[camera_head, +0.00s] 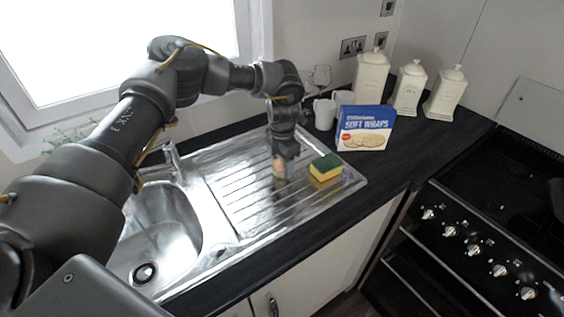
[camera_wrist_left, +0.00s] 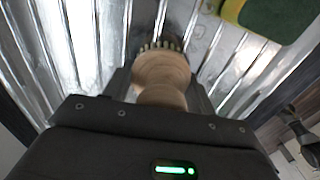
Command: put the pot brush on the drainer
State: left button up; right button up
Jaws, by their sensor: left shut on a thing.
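The pot brush (camera_wrist_left: 163,72) has a round wooden handle and a ring of bristles at its far end. My left gripper (camera_head: 284,160) is shut on its handle, over the drainer. In the head view the brush (camera_head: 279,168) shows just below the fingers, bristles down. I cannot tell for sure whether the bristles touch the metal. The drainer (camera_head: 237,196) is the ribbed steel part right of the sink bowl; its ribs also fill the left wrist view (camera_wrist_left: 60,50). My right gripper is not in view.
A yellow and green sponge (camera_head: 325,168) lies on the drainer just right of the brush. A blue soft wraps box (camera_head: 364,128), white mugs (camera_head: 324,113) and white canisters (camera_head: 408,88) stand behind. The sink bowl (camera_head: 165,222) is at left, the stove (camera_head: 490,220) at right.

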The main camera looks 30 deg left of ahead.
pick_arm(q)
jog(key=shift+f, duration=0.1)
jog(key=o, duration=0.6)
jog(key=shift+f, duration=0.1)
jog(key=shift+c, duration=0.2)
jog(key=o, duration=0.4)
jog(key=shift+o, duration=0.2)
